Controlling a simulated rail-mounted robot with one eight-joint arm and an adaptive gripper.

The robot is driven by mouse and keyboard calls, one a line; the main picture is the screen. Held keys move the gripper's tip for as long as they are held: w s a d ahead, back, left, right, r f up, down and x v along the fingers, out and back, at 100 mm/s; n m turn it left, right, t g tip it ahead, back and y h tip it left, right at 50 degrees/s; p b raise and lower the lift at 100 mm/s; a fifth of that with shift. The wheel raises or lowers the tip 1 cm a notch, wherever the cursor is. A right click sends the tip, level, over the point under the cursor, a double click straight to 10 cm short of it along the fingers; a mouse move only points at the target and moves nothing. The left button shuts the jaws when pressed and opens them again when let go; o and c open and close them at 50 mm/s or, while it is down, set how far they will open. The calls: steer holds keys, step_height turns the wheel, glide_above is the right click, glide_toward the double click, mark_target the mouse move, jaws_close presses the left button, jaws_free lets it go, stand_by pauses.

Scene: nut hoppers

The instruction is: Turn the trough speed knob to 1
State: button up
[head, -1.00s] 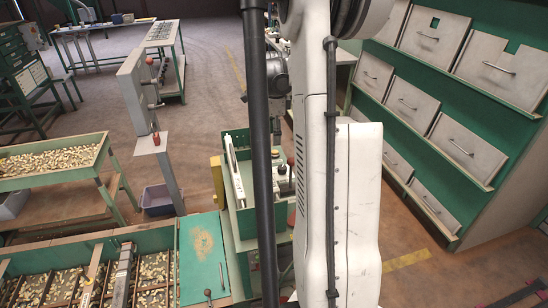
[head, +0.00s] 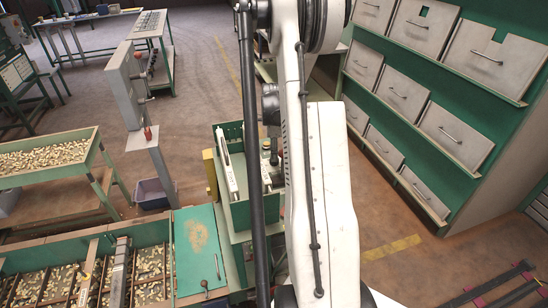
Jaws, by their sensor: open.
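I cannot pick out the trough speed knob or any number marks for certain. A green open-topped box (head: 239,212) stands on a bench at the centre, with a long white bar in it. Small dark round-topped parts (head: 265,146) show at its right side, partly behind my arm. My gripper (head: 274,152) is above this right side, small and mostly hidden by my arm links; its fingers are hard to make out. It is open, and I see nothing held in it. Whether it touches anything cannot be told.
A grey post (head: 150,165) with a red-topped part stands left of the box. Troughs of nuts (head: 45,158) stand at the left. A green lid (head: 198,240) lies in front. Hoppers with handles (head: 457,133) line the right. Open floor lies between.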

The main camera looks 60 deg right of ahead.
steer(key=shift+f, duration=1.65)
steer(key=shift+c, duration=0.2)
steer(key=c, duration=1.1)
steer(key=shift+f+n+b, duration=0.2)
steer(key=shift+n+b, duration=0.4)
steer(key=shift+b, duration=0.2)
steer(key=shift+r+n+b, duration=0.15)
steer(key=shift+n+b, duration=0.55)
steer(key=shift+n, duration=0.1)
steer(key=o, duration=1.1)
